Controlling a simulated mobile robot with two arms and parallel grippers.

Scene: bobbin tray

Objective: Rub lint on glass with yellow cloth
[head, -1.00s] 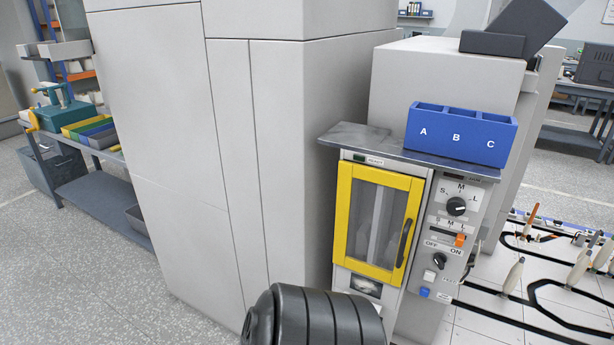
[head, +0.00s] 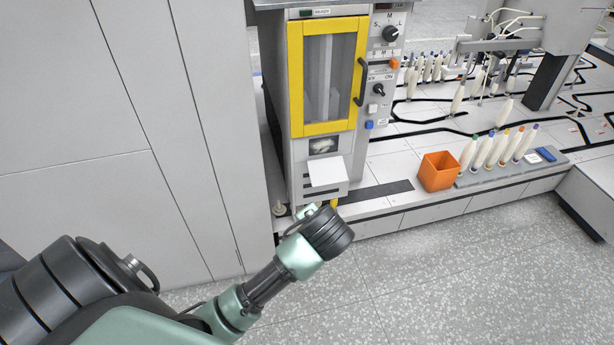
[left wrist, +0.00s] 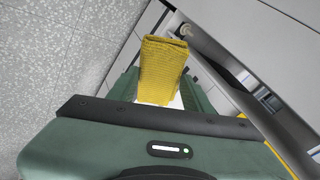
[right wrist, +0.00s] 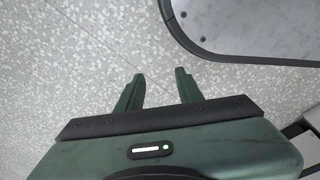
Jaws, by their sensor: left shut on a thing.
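The yellow cloth (left wrist: 162,65) is a ribbed, folded pad in the left wrist view. My left gripper (left wrist: 160,92) is shut on it. In the head view, a small yellow bit (head: 334,203) shows beyond my left wrist, in front of the machine's lower part. The machine's yellow-framed glass door (head: 328,76) is closed, with pale upright shapes behind it. A small dark pane (head: 324,146) below the door shows a whitish smudge, perhaps lint. My left gripper is below both panes, apart from them. My right gripper (right wrist: 157,88) is open and empty above the speckled floor.
A white sheet (head: 326,172) sticks out of the machine below the small pane. A black door handle (head: 361,82) and knobs are at the right. An orange bin (head: 438,171) and several bobbins stand on the low deck to the right. A tall grey cabinet (head: 90,120) is at the left.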

